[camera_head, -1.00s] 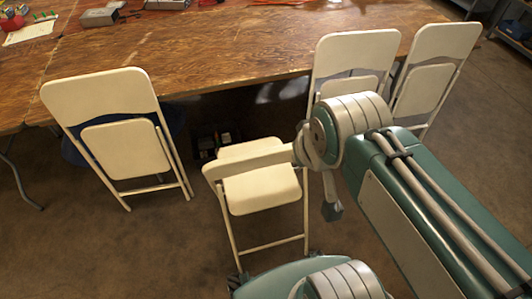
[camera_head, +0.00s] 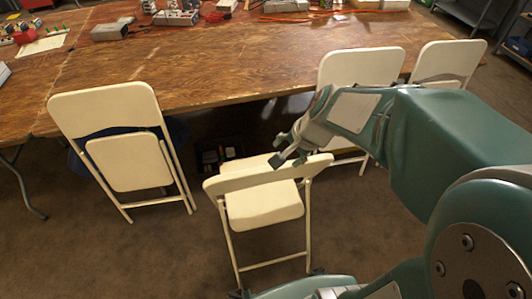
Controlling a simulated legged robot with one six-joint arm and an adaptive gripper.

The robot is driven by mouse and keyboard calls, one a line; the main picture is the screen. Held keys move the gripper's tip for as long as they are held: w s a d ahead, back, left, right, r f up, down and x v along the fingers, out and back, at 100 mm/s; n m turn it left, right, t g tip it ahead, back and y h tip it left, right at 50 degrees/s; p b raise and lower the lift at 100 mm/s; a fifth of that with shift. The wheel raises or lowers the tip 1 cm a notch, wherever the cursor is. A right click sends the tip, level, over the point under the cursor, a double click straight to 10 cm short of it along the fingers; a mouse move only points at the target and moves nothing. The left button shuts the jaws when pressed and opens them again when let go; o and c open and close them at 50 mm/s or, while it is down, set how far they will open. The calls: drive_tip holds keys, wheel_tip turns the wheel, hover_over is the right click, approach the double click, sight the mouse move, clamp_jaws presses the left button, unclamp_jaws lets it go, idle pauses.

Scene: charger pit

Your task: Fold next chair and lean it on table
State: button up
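A cream folding chair (camera_head: 262,207) stands unfolded in the middle, its seat showing below its backrest. Three similar chairs are folded and lean against the wooden table (camera_head: 215,60): a left chair (camera_head: 103,108), a right chair (camera_head: 350,66) partly hidden by my arm, and a far right chair (camera_head: 446,60). My gripper (camera_head: 279,150) is at the top edge of the unfolded chair's backrest, right of its middle. Its fingers look spread, with nothing seen between them. I cannot tell whether it touches the backrest.
A dark bin with small items (camera_head: 218,157) sits on the floor under the table. Tools and grey boxes (camera_head: 176,17) lie along the table's far side. Metal shelving (camera_head: 470,22) stands at the far right. Bare floor (camera_head: 110,250) is free at the front left.

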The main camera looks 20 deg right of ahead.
drive_tip(key=w+d+f+m, duration=0.3)
drive_tip(key=w+f+m, duration=0.1)
drive_tip(key=f+m, duration=0.2)
approach(271, 176)
drive_tip(key=shift+y, duration=0.3)
drive_tip(key=x, duration=0.4)
drive_tip(key=w+x, duration=0.1)
drive_tip(key=x, duration=0.1)
drive_tip(key=shift+w+a, duration=0.15)
drive_tip(key=shift+a, duration=0.3)
clamp_jaws()
